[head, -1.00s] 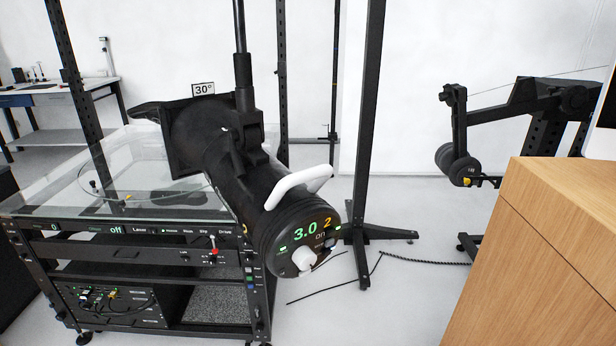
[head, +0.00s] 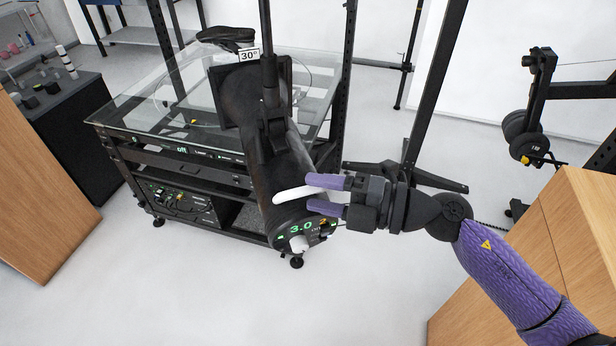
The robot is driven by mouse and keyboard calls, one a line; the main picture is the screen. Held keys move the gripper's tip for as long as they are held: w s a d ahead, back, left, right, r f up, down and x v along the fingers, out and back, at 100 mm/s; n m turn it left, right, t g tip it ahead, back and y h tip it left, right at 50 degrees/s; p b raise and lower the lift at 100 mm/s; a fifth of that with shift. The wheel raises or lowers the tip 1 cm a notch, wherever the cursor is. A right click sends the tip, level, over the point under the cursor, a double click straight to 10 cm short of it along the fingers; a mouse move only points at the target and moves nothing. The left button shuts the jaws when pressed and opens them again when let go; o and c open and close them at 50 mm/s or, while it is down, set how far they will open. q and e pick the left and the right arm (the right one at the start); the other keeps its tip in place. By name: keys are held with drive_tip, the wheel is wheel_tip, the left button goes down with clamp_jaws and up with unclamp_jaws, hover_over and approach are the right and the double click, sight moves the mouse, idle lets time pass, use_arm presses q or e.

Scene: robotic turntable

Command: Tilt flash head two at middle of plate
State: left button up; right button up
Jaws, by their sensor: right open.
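Flash head two is a black cylinder (head: 273,175) hanging from a vertical pole, its rear panel (head: 308,233) showing "3.0" and "2" toward me. A white handle (head: 293,194) sticks out from its rear side. My right gripper (head: 320,196) is open at this handle, its purple fingertips above and below the handle's right part. I cannot tell whether they touch it. The glass plate (head: 140,100) lies behind the head on a black rack; the head partly hides it. A dark shoe-like object (head: 226,37) shows at the plate's far side. My left gripper is out of view.
A "30°" sign (head: 249,56) stands by the head's front. A black stand (head: 425,110) rises behind my right arm. Wooden cabinets stand at right (head: 570,215) and left (head: 40,190). The floor (head: 200,290) in front is clear.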

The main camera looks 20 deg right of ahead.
drive_tip(key=shift+x, duration=1.35)
clamp_jaws()
idle(0.3)
